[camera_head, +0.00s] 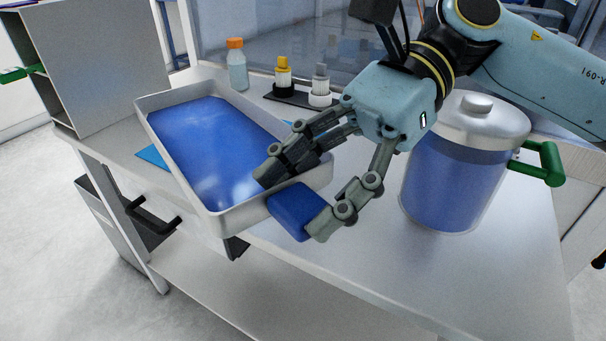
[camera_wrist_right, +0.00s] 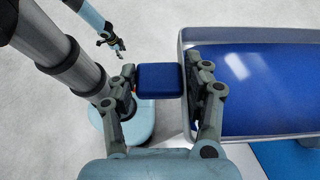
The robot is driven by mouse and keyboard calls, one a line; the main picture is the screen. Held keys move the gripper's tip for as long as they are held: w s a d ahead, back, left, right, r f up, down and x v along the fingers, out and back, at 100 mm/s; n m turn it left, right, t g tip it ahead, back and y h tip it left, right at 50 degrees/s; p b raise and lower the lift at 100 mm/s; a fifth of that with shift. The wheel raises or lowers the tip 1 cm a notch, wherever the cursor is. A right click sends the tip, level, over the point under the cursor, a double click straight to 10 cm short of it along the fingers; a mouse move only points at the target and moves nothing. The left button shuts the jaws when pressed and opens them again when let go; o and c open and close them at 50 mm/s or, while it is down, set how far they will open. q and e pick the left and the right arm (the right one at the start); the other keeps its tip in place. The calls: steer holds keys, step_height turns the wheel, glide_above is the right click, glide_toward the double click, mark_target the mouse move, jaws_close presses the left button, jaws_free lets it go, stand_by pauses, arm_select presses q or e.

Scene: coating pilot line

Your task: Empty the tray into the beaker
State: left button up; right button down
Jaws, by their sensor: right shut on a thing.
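The pale tray (camera_head: 177,187) on the bench holds blue liquid and shows at the right in the wrist view (camera_wrist_right: 184,72). My right gripper (camera_head: 295,206) is shut on a blue block (camera_head: 297,211) at the tray's near end. The block shows between both fingers in the wrist view (camera_wrist_right: 158,81); one finger overlaps the tray's edge there. I cannot tell whether the block is fixed to the tray. A large clear vessel (camera_head: 452,185) with blue contents, a grey lid and a green handle stands right; it may be the beaker. My left gripper (camera_wrist_right: 110,42) shows small in the wrist view; its opening is unclear.
An orange-capped bottle (camera_head: 237,68) stands behind the tray. Two small bottles, one yellow-topped (camera_head: 283,75) and one grey-topped (camera_head: 320,84), stand on a dark holder. A blue sheet (camera_head: 152,157) lies beside the tray. The bench (camera_head: 420,262) is clear at the front right.

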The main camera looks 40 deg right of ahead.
steer(key=shift+w+f, duration=0.1)
steer(key=shift+f, duration=0.3)
steer(key=shift+f+b, duration=0.25)
steer(key=shift+b, duration=0.05)
steer(key=shift+f+b, duration=0.6)
steer(key=shift+f, duration=0.85)
step_height(320, 180, up, 2)
steer(key=shift+r+p, duration=0.1)
steer(key=shift+p, duration=0.6)
arm_select(q)
steer(key=shift+w+f, duration=0.3)
steer(key=shift+f, duration=0.2)
arm_select(e)
steer(key=shift+f, duration=0.25)
